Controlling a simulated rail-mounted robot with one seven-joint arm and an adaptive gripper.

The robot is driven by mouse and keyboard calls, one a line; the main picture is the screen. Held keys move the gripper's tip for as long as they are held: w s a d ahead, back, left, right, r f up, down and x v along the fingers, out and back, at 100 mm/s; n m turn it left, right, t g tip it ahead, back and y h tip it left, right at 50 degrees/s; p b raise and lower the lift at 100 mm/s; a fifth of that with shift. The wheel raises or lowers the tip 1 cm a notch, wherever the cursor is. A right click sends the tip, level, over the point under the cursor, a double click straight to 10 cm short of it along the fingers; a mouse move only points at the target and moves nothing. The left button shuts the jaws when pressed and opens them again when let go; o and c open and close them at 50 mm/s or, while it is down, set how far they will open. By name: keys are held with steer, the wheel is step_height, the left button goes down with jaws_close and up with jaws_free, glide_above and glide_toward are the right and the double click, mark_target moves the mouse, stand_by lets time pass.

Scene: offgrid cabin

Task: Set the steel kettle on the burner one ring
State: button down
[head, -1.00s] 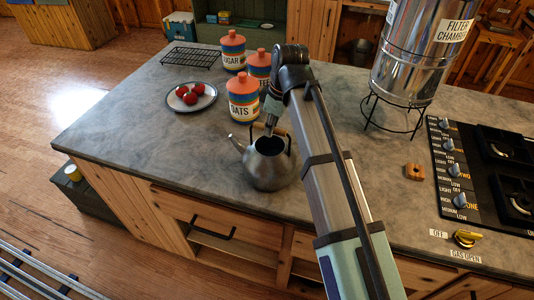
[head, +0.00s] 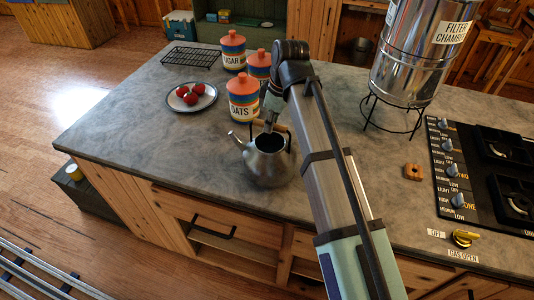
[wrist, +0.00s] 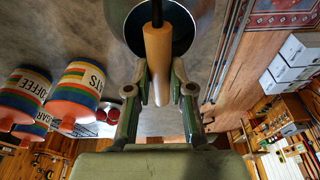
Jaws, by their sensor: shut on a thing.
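The steel kettle (head: 268,168) is at the front of the grey counter, its spout toward the left; it is upright. In the wrist view the kettle's rim (wrist: 117,18) shows at the top with its wooden handle (wrist: 158,62) running down between the fingers. My gripper (wrist: 159,88) is shut on that handle; in the head view my arm partly hides the grip. The burner one ring (head: 516,206) is at the right edge, on the black stove by the knob marked ONE, with nothing on it. The kettle's underside is hidden, so any gap below it is hard to judge.
Striped canisters (head: 243,108) stand just behind the kettle, with a plate of tomatoes (head: 205,103) to their left. The filter chamber (head: 415,65) on its wire stand, a small wooden block (head: 413,172) and the yellow gas valve (head: 465,238) lie toward the stove.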

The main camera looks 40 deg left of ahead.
steer(key=shift+r+p, duration=0.85)
steer(key=shift+r, duration=0.6)
